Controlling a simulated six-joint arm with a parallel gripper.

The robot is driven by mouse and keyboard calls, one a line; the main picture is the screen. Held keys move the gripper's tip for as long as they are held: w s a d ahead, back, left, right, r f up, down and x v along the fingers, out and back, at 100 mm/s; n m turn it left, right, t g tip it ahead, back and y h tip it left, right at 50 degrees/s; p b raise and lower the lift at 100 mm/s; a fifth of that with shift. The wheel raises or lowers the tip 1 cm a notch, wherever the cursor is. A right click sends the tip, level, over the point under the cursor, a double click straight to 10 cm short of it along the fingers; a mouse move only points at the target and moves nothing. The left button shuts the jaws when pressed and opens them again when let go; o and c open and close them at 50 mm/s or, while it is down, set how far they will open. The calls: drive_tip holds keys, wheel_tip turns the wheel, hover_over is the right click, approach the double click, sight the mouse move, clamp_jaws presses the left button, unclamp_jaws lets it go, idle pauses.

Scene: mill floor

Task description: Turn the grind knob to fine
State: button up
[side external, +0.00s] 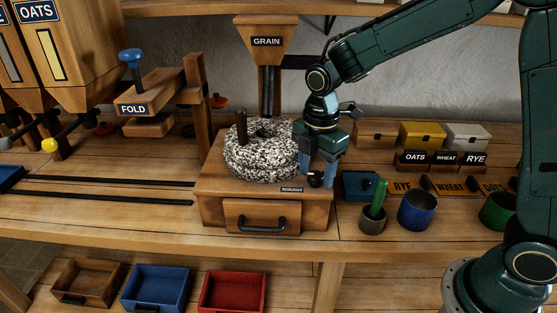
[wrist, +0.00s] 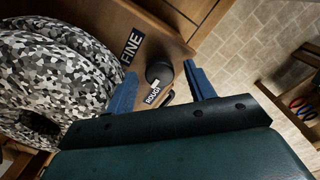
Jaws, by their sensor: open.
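The grind knob (wrist: 160,72) is a small black round knob on the wooden mill base, between the FINE label (wrist: 131,46) and the ROUGH label (wrist: 152,95) in the wrist view. A small pale mark at its edge seems to face ROUGH. In the side view the knob (side external: 315,179) shows near the ROUGH label (side external: 292,189); FINE is hidden there. My gripper (side external: 318,182) is open, pointing down, with its blue fingers on either side of the knob. In the wrist view the gripper (wrist: 159,80) spans the knob with gaps; contact cannot be told.
The speckled millstones (side external: 262,150) stand close to the left of my gripper. The mill's drawer (side external: 262,215) is below. To the right are a blue box (side external: 360,185), a small bowl with a green handle (side external: 373,220) and a blue cup (side external: 417,211).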

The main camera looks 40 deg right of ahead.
drive_tip(key=shift+f, duration=0.1)
drive_tip(key=c, duration=1)
drive_tip(key=shift+m, duration=0.4)
drive_tip(key=m, duration=1.2)
drive_tip(key=shift+m, duration=0.3)
drive_tip(key=m, duration=0.4)
drive_tip(key=shift+m, duration=0.3)
drive_tip(key=shift+w, duration=0.1)
